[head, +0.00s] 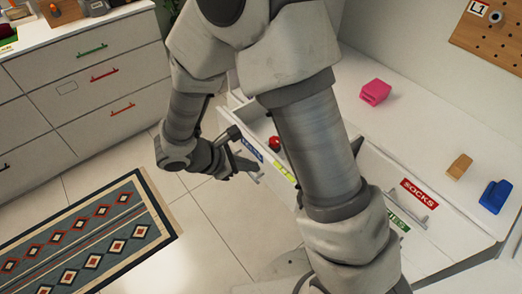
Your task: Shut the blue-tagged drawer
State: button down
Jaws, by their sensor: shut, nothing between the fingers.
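The blue-tagged drawer carries a blue label (252,150) on its front, left of the middle in the head view. The drawer stands pulled out, and its open inside (262,128) shows a red object (275,143). My arm hides its right part. A pale bar handle (247,167) shows just below the blue label. My gripper (231,173) is shut and empty, in front of the drawer at its left end, close to the handle. I cannot tell whether it touches the handle or the drawer front.
A yellow label (285,173) sits right of the blue one. A pink object (375,92), a wooden block (459,166) and a blue object (495,196) stand on the white top. A patterned rug (90,235) lies left.

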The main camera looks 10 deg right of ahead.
jog(key=a+f+n+t, duration=0.1)
jog(key=a+f+n, duration=0.35)
jog(key=f, duration=0.35)
jog(key=b, duration=0.2)
send_near(273, 179)
jog(key=s+a+f+x, duration=0.1)
jog(key=x, duration=0.4)
jog(key=shift+w+d, duration=0.55)
jog(key=shift+d, duration=0.3)
jog(key=w+d+b, duration=0.2)
jog(key=w+d, duration=0.2)
jog(key=d, duration=0.4)
jog(key=w+d+b, duration=0.2)
jog(key=w+d, duration=0.3)
jog(key=d, duration=0.3)
jog(key=w+d+b, duration=0.2)
jog(key=w+d, duration=0.3)
jog(key=d, duration=0.3)
jog(key=shift+d, duration=0.2)
jog(key=shift+w+d+r, duration=0.15)
jog(key=shift+w+d, duration=0.1)
jog(key=shift+d, duration=0.1)
